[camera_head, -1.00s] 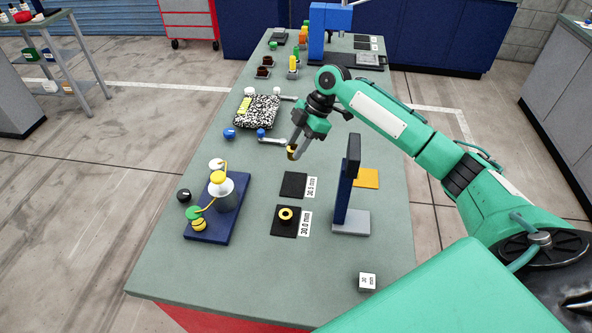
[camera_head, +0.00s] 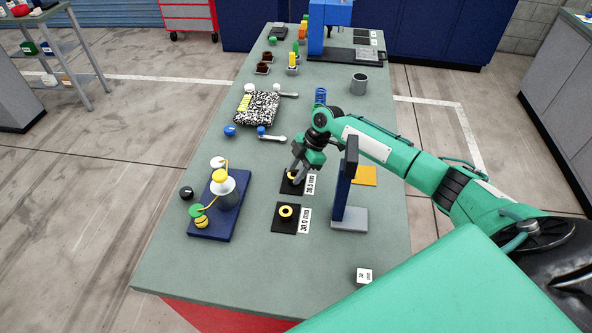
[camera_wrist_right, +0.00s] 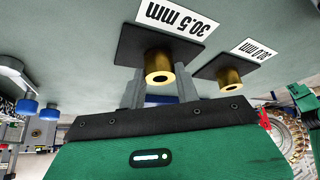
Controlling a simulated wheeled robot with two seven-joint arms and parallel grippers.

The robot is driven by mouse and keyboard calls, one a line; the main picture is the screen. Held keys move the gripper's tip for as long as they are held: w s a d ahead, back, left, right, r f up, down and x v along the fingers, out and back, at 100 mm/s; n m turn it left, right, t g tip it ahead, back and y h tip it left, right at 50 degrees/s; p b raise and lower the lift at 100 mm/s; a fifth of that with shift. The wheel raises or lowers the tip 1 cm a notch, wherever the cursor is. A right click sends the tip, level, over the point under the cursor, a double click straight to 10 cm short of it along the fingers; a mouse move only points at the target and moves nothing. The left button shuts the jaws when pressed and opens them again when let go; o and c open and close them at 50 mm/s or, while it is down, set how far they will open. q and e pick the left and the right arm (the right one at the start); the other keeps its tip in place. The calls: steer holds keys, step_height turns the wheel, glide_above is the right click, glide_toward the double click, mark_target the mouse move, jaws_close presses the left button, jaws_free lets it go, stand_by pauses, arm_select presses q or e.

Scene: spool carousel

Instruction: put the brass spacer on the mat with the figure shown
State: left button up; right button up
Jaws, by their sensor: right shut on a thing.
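My right gripper (camera_head: 297,174) is shut on a brass spacer (camera_head: 292,177), a short hollow ring, over the black mat (camera_head: 288,189) labelled 30.5 mm. In the right wrist view the held spacer (camera_wrist_right: 158,62) stands between the fingers in front of that mat (camera_wrist_right: 133,43). I cannot tell whether it touches the mat. A second brass spacer (camera_head: 286,211) sits on the black mat (camera_head: 281,228) labelled 30.0 mm; it also shows in the right wrist view (camera_wrist_right: 230,78). A small white block (camera_head: 364,275) with a printed figure lies near the front right. My left gripper is not in view.
A blue stand (camera_head: 345,190) with a grey foot (camera_head: 350,219) stands just right of the mats. An orange pad (camera_head: 364,176) lies behind it. A navy board (camera_head: 232,222) with a coloured carousel stands at left. A grey cup (camera_head: 359,84) is farther back. The front table area is mostly clear.

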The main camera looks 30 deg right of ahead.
steer(key=shift+f, duration=0.1)
steer(key=o, duration=1.1)
steer(key=shift+c, duration=0.2)
steer(key=shift+r, duration=0.25)
steer(key=shift+d+r, duration=0.25)
steer(key=b+v, duration=0.3)
steer(key=v, duration=0.8)
steer(key=shift+r, duration=0.2)
